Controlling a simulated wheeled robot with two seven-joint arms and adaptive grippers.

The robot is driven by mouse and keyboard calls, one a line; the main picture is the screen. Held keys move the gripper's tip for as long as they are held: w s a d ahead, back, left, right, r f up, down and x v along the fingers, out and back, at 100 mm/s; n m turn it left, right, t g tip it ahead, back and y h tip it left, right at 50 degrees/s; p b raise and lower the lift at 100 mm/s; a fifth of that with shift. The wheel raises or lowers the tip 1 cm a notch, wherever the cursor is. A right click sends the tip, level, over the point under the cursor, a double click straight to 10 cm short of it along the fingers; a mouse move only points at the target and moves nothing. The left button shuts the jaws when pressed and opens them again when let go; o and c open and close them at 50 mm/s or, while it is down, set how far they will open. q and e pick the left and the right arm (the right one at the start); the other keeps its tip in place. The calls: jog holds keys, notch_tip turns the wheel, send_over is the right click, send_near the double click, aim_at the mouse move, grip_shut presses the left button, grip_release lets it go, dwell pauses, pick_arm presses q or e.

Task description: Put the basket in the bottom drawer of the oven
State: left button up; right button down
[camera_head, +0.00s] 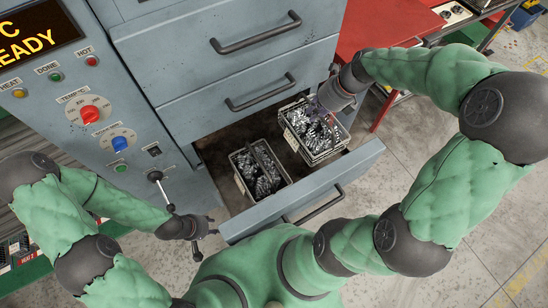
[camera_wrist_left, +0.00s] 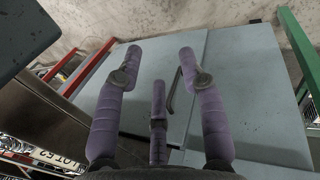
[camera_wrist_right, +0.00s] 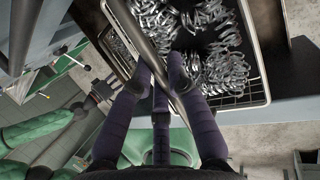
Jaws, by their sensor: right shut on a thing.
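The oven's bottom drawer (camera_head: 345,176) is pulled open in the head view. One wire basket (camera_head: 240,184) of metal springs sits in its left part. A second basket of springs (camera_head: 319,156) is at the drawer's right part, beside the first; whether it touches the drawer floor I cannot tell. My right gripper (camera_head: 326,98) is shut on this second basket's handle bar, which runs between the fingers (camera_wrist_right: 162,78) in the right wrist view, with the basket's wire rim (camera_wrist_right: 240,100) beyond. My left gripper (camera_head: 207,227) is open and empty by the drawer's front left corner; its spread fingers (camera_wrist_left: 160,65) show in the left wrist view.
Two closed drawers with bar handles (camera_head: 256,36) are above the open one. The control panel (camera_head: 95,115) with knobs and a lever (camera_head: 160,188) is at the left, close to my left arm. A red table (camera_head: 385,25) stands at the back right. The floor (camera_head: 400,150) at right is clear.

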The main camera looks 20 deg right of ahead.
aim_at(310, 134)
jog(key=shift+f+b, duration=1.15)
jog(key=shift+f, duration=0.2)
notch_tip(310, 134, down, 10)
jog(key=b, duration=0.5)
jog(key=shift+w, duration=0.1)
jog(key=c, duration=1.2)
grip_release()
jog(key=shift+f, duration=0.1)
